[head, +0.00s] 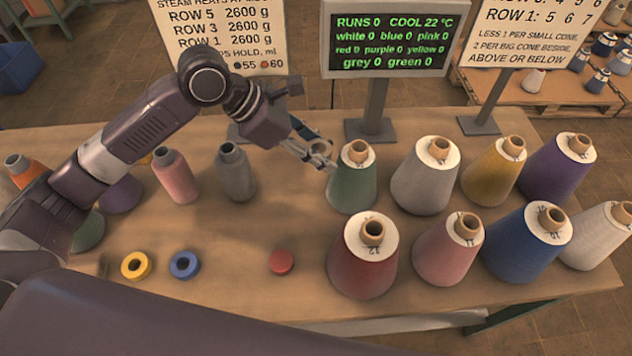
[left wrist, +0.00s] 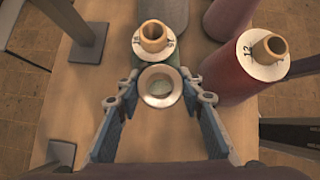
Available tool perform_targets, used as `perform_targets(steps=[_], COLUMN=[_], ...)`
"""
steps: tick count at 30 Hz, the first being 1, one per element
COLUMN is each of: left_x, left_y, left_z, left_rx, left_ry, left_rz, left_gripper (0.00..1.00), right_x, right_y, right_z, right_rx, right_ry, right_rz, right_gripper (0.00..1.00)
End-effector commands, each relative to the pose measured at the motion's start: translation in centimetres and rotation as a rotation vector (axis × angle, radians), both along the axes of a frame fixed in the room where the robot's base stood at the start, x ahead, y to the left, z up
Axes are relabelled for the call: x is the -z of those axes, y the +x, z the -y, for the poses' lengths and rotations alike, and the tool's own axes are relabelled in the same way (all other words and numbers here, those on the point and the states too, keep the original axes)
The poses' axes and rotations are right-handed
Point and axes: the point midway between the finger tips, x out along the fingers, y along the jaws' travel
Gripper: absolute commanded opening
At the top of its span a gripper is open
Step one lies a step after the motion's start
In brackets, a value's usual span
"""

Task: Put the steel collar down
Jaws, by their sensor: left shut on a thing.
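My left gripper (head: 316,155) is shut on the steel collar (left wrist: 160,86), a pale metal ring seen from above between the fingertips in the left wrist view. The collar (head: 321,149) shows small in the head view, partly covered by the fingers. The gripper is above the table, just left of the green cone (head: 352,187). In the left wrist view the green cone's top (left wrist: 153,40) is just beyond the collar. Whether the collar touches the cone is unclear. My right gripper is not in view.
Large cones fill the table's right half, including a dark red one (head: 362,265) and a grey one (head: 424,182). Smaller pink (head: 176,180) and grey (head: 235,177) cones stand left. Yellow (head: 136,265), blue (head: 185,265) and red (head: 281,262) pieces lie in front. The middle-left table is clear.

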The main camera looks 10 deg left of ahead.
Motion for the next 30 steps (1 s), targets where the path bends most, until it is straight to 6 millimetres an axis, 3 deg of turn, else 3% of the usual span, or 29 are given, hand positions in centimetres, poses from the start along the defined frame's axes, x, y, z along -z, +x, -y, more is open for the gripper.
perform_targets(steps=[3,7,14,21,29,30], left_x=[3.3,5.7,7.4,10.8,11.2,11.3], left_y=[-0.1,0.0,0.0,0.0,0.1,0.0], left_z=[-0.1,0.0,0.0,0.0,0.0,0.0], left_rx=[-0.002,-0.001,0.000,-0.001,0.001,0.000], left_ry=[0.001,0.000,-0.001,0.000,-0.001,0.001], left_rz=[-0.005,-0.002,0.000,-0.001,0.003,0.001], left_gripper=[0.00,0.00,0.00,0.00,0.00,0.38], right_x=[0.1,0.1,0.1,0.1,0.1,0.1], right_y=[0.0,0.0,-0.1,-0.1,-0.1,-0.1], right_z=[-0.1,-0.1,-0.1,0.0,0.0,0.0], right_rx=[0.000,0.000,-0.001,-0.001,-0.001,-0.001], right_ry=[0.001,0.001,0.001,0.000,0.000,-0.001], right_rz=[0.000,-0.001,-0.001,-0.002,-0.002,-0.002], right_gripper=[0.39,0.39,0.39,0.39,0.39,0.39])
